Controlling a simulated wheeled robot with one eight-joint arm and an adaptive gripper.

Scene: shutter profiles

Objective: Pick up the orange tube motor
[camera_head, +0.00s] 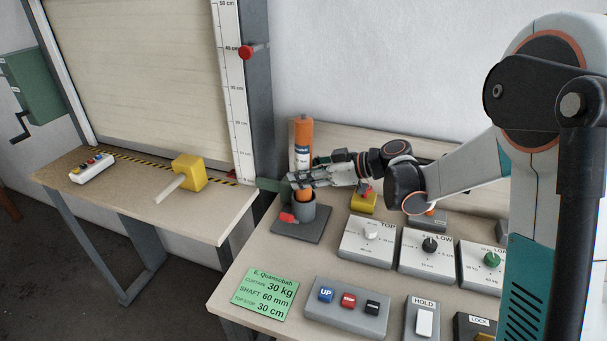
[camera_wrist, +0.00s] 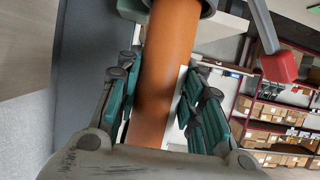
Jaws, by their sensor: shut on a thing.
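The orange tube motor (camera_head: 303,136) stands upright in a dark grey cup-like holder (camera_head: 319,214) on a square base plate at the back left of the right-hand bench. It has a white label with dark print. My gripper (camera_head: 303,179) reaches in from the right and is shut around the tube's lower half, just above the holder. In the wrist view the orange tube (camera_wrist: 166,70) runs between the two green-padded fingers (camera_wrist: 155,100). The tube's lower end is hidden inside the holder. A red part (camera_head: 287,217) shows at the holder's left side.
A yellow block with a red knob (camera_head: 363,203) stands right of the holder. Dial boxes (camera_head: 367,243), a button box (camera_head: 347,308) and a green card (camera_head: 265,293) lie in front. The shutter post with a scale (camera_head: 232,90) stands left. A yellow mallet (camera_head: 189,171) lies on the left bench.

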